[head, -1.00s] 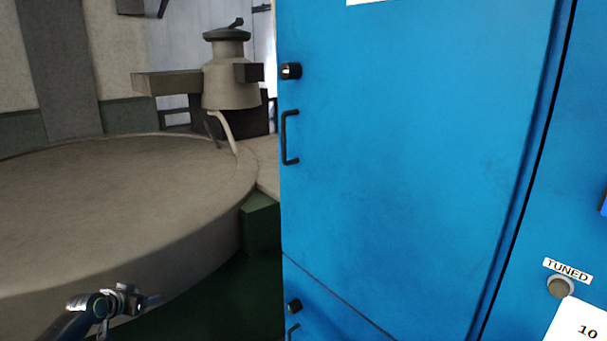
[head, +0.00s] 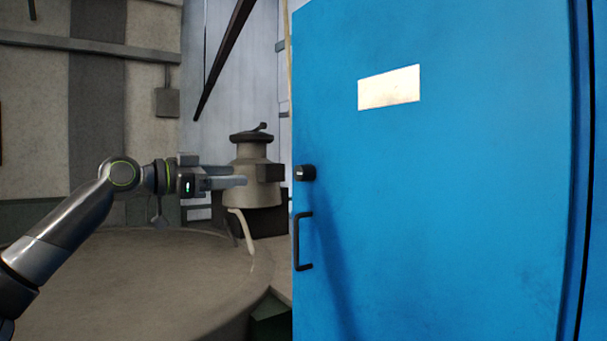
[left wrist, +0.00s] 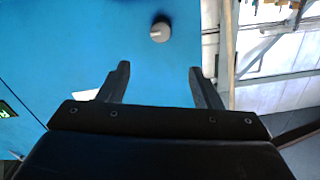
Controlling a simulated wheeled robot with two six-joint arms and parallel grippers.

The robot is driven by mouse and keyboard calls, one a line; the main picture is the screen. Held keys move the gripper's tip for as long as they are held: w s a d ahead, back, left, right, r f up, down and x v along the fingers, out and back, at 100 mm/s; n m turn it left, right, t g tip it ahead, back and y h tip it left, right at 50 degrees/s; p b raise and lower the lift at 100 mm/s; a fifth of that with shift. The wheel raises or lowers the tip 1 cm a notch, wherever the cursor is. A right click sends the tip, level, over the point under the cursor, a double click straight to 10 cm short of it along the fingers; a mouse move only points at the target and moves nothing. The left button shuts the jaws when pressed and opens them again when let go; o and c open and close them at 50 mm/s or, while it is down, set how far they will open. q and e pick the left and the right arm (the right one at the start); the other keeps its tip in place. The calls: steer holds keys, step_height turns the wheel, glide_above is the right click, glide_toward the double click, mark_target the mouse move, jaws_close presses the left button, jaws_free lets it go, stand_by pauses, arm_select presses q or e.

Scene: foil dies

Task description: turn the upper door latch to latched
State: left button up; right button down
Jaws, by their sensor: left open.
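The upper door latch (head: 306,172) is a small black knob near the left edge of the blue door (head: 450,200), above the black handle. In the left wrist view the latch (left wrist: 160,32) shows as a round grey knob with a pale raised bar, ahead of the fingers. My left gripper (head: 243,181) is left of the latch at about its height, apart from it. In the left wrist view its two fingers (left wrist: 158,80) are spread wide with nothing between them. My right gripper is not in view.
A black bar handle (head: 301,241) is on the door below the latch. A pale blank label (head: 389,87) is higher on the door. A large round grey-brown platform (head: 130,290) and a capped machine post (head: 252,170) stand left of the door.

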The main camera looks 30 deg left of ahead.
arm_select(q)
steer(key=p, duration=0.5)
glide_toward(298, 173)
steer(key=p+x, duration=0.5)
steer(key=x, duration=0.3)
steer(key=shift+w+r+p, duration=0.15)
steer(key=shift+w+p, duration=0.05)
steer(key=shift+p, duration=0.1)
steer(key=shift+w+d, duration=0.25)
steer(key=shift+w, duration=0.25)
steer(key=shift+c, duration=0.3)
steer(key=c, duration=0.9)
